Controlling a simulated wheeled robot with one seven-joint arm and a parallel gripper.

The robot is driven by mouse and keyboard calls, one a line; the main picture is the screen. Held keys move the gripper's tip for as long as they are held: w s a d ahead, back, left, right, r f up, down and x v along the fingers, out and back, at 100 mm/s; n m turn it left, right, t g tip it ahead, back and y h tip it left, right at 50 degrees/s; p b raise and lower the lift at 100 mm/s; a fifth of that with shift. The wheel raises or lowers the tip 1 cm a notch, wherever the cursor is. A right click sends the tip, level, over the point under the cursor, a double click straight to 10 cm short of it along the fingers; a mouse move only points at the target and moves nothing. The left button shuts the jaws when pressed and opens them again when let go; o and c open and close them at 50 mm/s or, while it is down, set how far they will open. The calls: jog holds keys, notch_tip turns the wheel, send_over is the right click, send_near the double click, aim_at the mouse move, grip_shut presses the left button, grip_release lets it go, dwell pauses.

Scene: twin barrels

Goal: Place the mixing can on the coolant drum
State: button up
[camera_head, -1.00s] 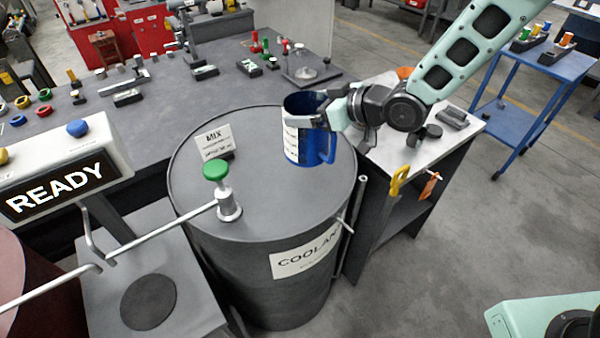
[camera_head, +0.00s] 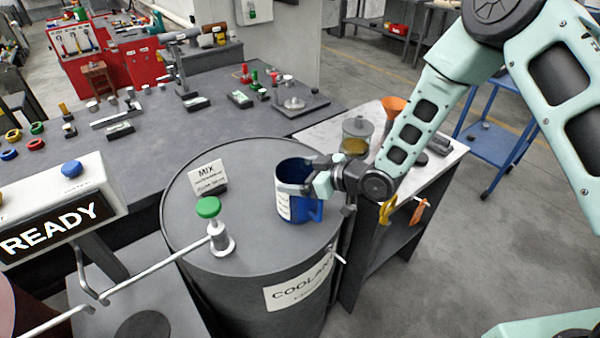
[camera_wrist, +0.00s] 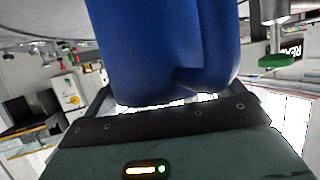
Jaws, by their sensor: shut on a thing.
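The blue mixing can (camera_head: 292,206) with a white label is at the right part of the coolant drum's top in the head view. I cannot tell whether its base touches the lid. My gripper (camera_head: 318,182) is shut on the can from the right; the can fills the middle of the wrist view (camera_wrist: 150,50). The grey coolant drum (camera_head: 255,245) carries a COOLANT label on its side. On its lid stand a MIX sign (camera_head: 207,176) and a green-knobbed valve (camera_head: 208,208), both left of the can.
A READY display box (camera_head: 50,225) stands at the left. A side table (camera_head: 370,120) at the right bears an orange funnel (camera_head: 393,106) and a glass jar (camera_head: 356,135). Behind is a dark workbench (camera_head: 150,150) with several small parts. The lid between sign and can is clear.

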jog(key=shift+f, duration=0.2)
jog(key=o, duration=1.1)
jog(key=shift+r, duration=0.1)
jog(key=b+v, duration=0.3)
jog(key=v, duration=0.9)
jog(key=s+r+m+g+h, duration=0.1)
jog(key=s+r+g+h, duration=0.1)
jog(key=s, duration=0.6)
jog(key=s+d+r+m+g+h, duration=0.1)
jog(key=s+r+g+h, duration=0.2)
jog(key=s, duration=0.6)
jog(key=s+r+m+g+h, duration=0.1)
jog(key=s+r+h, duration=0.3)
jog(key=s, duration=0.5)
jog(key=shift+d+r+g+h, duration=0.15)
jog(key=shift+d+g+h, duration=0.25)
jog(key=shift+g+h, duration=0.4)
